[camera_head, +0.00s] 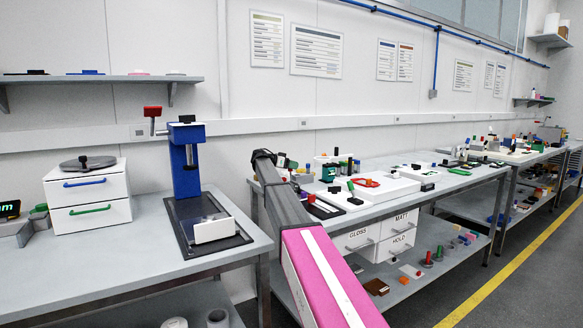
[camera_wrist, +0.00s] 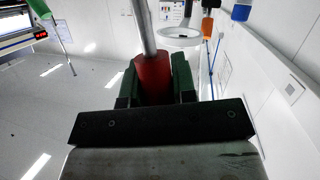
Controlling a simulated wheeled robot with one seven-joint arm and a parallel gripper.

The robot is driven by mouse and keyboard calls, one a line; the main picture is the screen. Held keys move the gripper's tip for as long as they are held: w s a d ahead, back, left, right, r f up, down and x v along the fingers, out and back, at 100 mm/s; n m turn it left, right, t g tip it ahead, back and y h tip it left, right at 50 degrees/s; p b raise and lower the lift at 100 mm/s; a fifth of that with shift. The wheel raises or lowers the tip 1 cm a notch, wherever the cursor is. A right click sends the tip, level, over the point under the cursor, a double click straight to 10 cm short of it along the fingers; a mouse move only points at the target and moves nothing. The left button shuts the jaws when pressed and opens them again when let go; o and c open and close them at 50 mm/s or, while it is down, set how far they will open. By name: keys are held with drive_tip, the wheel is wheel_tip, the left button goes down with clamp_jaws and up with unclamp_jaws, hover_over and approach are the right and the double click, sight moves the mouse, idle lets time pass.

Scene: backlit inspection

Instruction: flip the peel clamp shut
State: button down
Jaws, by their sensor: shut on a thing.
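In the wrist view, my gripper (camera_wrist: 157,77) has its two dark green fingers on either side of a red grip (camera_wrist: 152,70), closed on it. A grey metal rod (camera_wrist: 146,25) runs from the grip toward the top of the picture. The grip and rod look like the clamp's lever; the clamp's base and jaw do not show clearly. In the head view, my pink and grey arm reaches over the near-left end of the middle bench (camera_head: 398,205), and its end and the lever are not clear there.
In the wrist view, a pale ring (camera_wrist: 180,38), an orange part (camera_wrist: 207,25) and a green rod (camera_wrist: 60,42) stand beyond. In the head view, a blue press stand (camera_head: 186,170) and white drawers (camera_head: 88,200) are on the left bench. The middle bench is crowded with small items.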

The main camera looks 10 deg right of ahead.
drive_tip(key=shift+s, duration=0.15)
idle(0.3)
drive_tip(key=c, duration=0.9)
unclamp_jaws()
drive_tip(key=v, duration=1)
drive_tip(key=shift+s+a+r, duration=0.1)
drive_tip(key=shift+a+r, duration=0.05)
drive_tip(key=shift+a, duration=0.25)
